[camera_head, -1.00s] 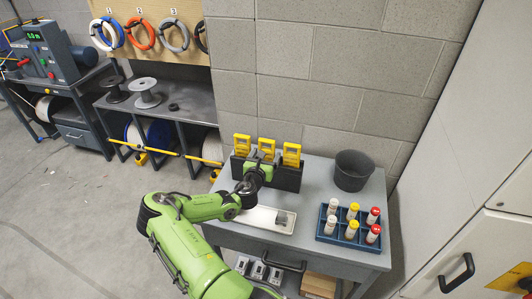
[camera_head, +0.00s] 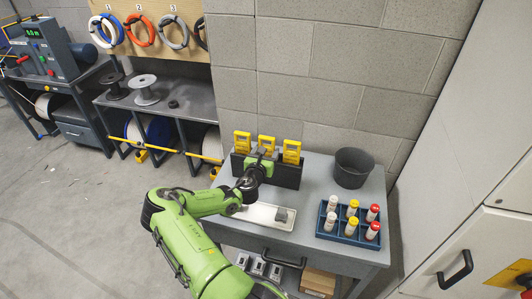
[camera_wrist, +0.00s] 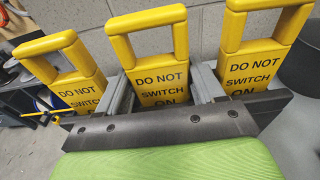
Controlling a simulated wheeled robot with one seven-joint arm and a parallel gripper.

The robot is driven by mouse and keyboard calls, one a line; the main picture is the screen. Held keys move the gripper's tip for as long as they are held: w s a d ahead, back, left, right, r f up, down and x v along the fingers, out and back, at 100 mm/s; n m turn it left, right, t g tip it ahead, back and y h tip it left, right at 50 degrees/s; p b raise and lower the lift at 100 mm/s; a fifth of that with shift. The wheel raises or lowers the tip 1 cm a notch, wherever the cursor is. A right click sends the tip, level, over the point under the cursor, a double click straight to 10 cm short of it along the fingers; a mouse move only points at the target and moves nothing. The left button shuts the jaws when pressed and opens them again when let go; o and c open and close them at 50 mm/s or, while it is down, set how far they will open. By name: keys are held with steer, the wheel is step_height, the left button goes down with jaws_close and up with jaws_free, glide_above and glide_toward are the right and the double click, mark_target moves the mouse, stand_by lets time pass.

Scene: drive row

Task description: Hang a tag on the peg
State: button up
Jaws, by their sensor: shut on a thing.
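Three yellow tags reading "DO NOT SWITCH ON" stand in a black rack (camera_head: 287,176) at the back of the grey bench. They are the left tag (camera_wrist: 65,68), the middle tag (camera_wrist: 160,72) and the right tag (camera_wrist: 255,65). My gripper (camera_wrist: 161,90) has its grey fingers on both sides of the middle tag, shut on it. The tag is upright, its lower end hidden behind my gripper's dark front bar. In the head view the tag (camera_head: 266,143) shows above my green wrist. I cannot make out a bare peg in either view.
On the bench are a white tray (camera_head: 254,213) with a grey block, a dark bucket (camera_head: 353,168) and a blue crate (camera_head: 347,235) of capped bottles. Coils hang on a numbered wooden board (camera_head: 150,58) at the left. A white cabinet (camera_head: 480,250) stands right. Floor at left is clear.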

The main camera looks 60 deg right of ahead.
steer(key=shift+r, duration=0.1)
step_height(320, 180, up, 5)
steer(key=p, duration=0.4)
steer(key=shift+f+p, duration=0.2)
steer(key=shift+p, duration=0.2)
steer(key=shift+f, duration=0.1)
steer(key=shift+a, duration=0.1)
steer(key=shift+a, duration=0.4)
steer(key=r+v, duration=0.1)
steer(key=v, duration=0.6)
steer(key=shift+b, duration=0.35)
steer(key=shift+a, duration=0.1)
